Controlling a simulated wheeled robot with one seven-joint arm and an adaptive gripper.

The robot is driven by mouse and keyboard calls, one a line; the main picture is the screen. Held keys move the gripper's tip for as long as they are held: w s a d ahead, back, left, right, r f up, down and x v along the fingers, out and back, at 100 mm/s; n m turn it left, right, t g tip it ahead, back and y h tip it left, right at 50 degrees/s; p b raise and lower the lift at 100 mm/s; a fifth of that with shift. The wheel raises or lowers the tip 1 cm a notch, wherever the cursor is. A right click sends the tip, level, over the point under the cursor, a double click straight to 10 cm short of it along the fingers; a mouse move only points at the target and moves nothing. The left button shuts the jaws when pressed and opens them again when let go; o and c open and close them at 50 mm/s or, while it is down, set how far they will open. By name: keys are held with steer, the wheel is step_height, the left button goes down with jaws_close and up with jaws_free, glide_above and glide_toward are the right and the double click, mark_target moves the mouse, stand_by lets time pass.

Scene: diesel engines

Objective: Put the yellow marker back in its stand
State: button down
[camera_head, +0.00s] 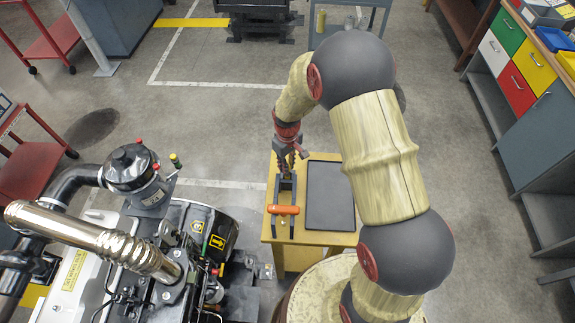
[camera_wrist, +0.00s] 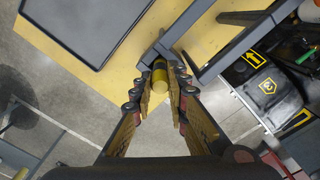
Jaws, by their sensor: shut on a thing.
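The yellow marker (camera_wrist: 160,79) shows end-on between my fingertips in the wrist view; a dark part lies just beyond its yellow end. My gripper (camera_wrist: 163,90) is shut on it. In the head view my gripper (camera_head: 288,168) points down over the far part of the yellow table, and the marker cannot be made out there. A dark grey frame (camera_head: 270,236), apparently the stand, is on the table below my gripper. Its bars (camera_wrist: 222,58) run close beside the marker in the wrist view. Whether the marker touches or sits in the frame cannot be told.
A black tray (camera_head: 331,196) lies on the yellow table (camera_head: 264,205), right of the frame; it also shows in the wrist view (camera_wrist: 85,28). An orange piece (camera_head: 284,210) lies across the frame. A diesel engine (camera_head: 150,255) stands close at left. Drawer cabinets (camera_head: 525,75) stand at right.

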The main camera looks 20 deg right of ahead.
steer(key=c, duration=1.7)
jaws_free()
steer(key=shift+o, duration=1)
steer(key=o, duration=0.3)
steer(key=shift+r+p, duration=1.1)
steer(key=shift+r, duration=0.75)
steer(key=shift+r+p, duration=1.7)
steer(key=shift+r, duration=1.25)
steer(key=shift+s, duration=0.1)
